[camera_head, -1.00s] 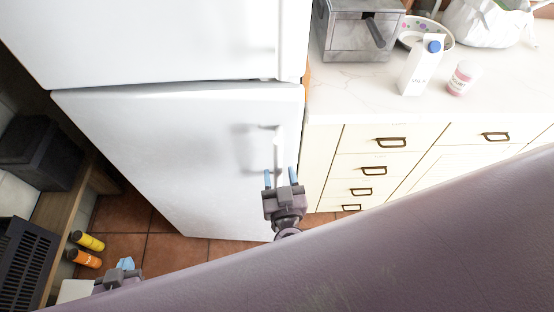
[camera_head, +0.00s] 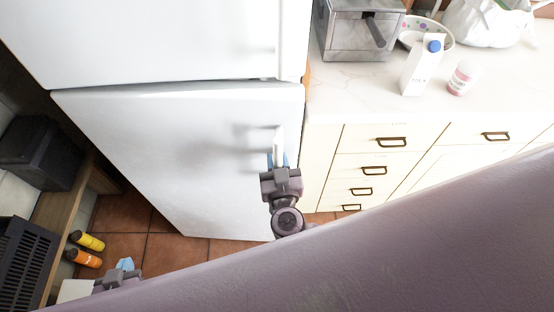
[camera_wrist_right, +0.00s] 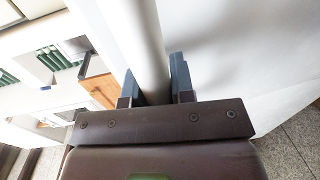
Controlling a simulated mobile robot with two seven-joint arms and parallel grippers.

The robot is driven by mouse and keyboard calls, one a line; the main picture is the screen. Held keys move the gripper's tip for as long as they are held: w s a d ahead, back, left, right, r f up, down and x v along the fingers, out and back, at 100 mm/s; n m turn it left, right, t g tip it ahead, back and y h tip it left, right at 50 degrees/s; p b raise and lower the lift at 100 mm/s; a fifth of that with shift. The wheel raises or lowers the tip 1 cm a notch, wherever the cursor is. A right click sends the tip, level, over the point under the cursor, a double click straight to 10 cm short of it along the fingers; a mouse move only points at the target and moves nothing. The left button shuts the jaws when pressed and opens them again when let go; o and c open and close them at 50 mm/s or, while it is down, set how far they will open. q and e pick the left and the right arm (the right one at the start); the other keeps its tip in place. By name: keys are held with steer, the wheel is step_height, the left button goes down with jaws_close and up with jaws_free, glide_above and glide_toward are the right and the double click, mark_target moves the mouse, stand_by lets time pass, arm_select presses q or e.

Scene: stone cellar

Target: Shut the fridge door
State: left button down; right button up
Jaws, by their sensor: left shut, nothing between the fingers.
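The white fridge has an upper door (camera_head: 150,40) and a lower door (camera_head: 140,135). The lower door looks near flush under the upper one; I cannot tell whether it is fully shut. Its upright white handle (camera_head: 279,141) is at the right side. My right gripper (camera_head: 277,160) has a blue finger on each side of the handle and looks shut on it. In the right wrist view the handle (camera_wrist_right: 143,40) runs between the fingers (camera_wrist_right: 156,82). My left gripper (camera_head: 125,264) is low at the left, shut and empty, apart from the fridge, its arm mostly hidden.
Right of the fridge are cream drawers (camera_head: 350,145) under a pale counter (camera_head: 350,95) with a milk carton (camera_head: 420,70), a pink-labelled jar (camera_head: 462,78) and a grey appliance (camera_head: 345,35). A wooden shelf (camera_head: 62,200) and bottles (camera_head: 86,258) stand left. Tiled floor (camera_head: 125,215) shows below.

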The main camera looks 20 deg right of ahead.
steer(key=shift+n+y, duration=0.5)
steer(key=shift+y, duration=0.3)
steer(key=shift+w+d+r+p, duration=0.1)
steer(key=shift+w+d+p, duration=0.2)
steer(key=shift+w, duration=0.3)
steer(key=shift+w+d+p, duration=0.25)
steer(key=shift+w+p, duration=0.1)
steer(key=shift+w, duration=0.3)
steer(key=shift+w+d+r+p, duration=0.1)
steer(key=shift+w+d+p, duration=0.2)
steer(key=shift+w, duration=0.3)
jaws_close()
steer(key=shift+w+d+f, duration=0.1)
steer(key=shift+w+d, duration=0.1)
steer(key=shift+w, duration=0.15)
steer(key=o, duration=0.9)
jaws_free()
steer(key=shift+w, duration=0.1)
steer(key=shift+c, duration=0.2)
steer(key=shift+d, duration=0.1)
